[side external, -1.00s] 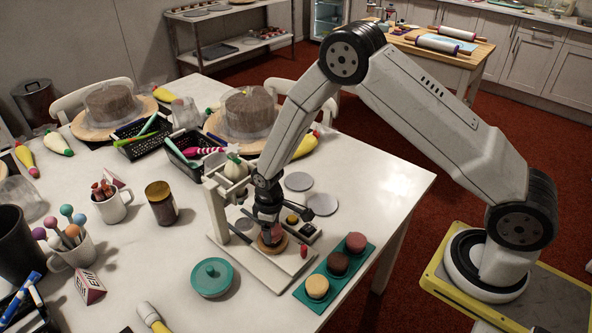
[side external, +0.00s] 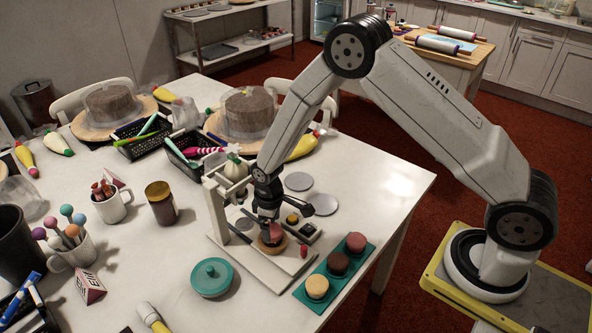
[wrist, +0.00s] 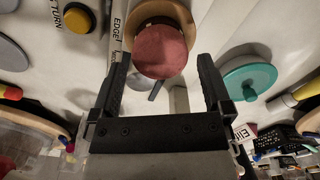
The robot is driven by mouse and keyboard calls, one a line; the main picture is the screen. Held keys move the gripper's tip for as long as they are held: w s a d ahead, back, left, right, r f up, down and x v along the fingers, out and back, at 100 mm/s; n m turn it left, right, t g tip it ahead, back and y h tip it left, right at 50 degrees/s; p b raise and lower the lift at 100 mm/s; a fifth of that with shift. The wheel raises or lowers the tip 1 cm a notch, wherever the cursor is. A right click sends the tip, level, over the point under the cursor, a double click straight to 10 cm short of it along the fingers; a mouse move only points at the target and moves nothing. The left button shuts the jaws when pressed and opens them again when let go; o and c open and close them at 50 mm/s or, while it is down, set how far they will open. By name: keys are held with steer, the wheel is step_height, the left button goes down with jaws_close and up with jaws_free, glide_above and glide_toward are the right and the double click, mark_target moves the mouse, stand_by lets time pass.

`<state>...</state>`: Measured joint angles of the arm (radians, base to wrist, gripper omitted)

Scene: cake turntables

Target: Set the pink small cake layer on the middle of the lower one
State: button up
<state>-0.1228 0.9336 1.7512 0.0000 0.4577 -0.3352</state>
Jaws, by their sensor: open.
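In the wrist view the pink layer (wrist: 160,50) shows as a round top. My gripper (side external: 267,214) is just above the pink layer, pointing down. In the wrist view my gripper (wrist: 164,62) is open, one finger on each side of the pink layer, apart from it.
A teal tray (side external: 333,279) with three small cakes lies to the right of the stand. A teal lidded dish (side external: 211,277) sits to the left. A yellow button (side external: 293,219) and grey discs (side external: 299,181) are beside the stand. A post with a cross-arm (side external: 217,205) stands close to my gripper.

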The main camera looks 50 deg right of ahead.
mark_target(275, 230)
step_height(275, 230, up, 10)
steer(key=shift+r, duration=0.25)
stand_by(0.4)
stand_by(0.5)
steer(key=s+d+r+m+t, duration=0.1)
steer(key=s+d+r+m, duration=0.1)
steer(key=s, duration=0.6)
steer(key=s+d+r+m+t, duration=0.1)
steer(key=s+d+r+m, duration=0.2)
steer(key=s+r, duration=0.2)
steer(key=shift+s+d+r+t, duration=0.25)
steer(key=shift+s+t, duration=0.05)
steer(key=shift+s, duration=1.4)
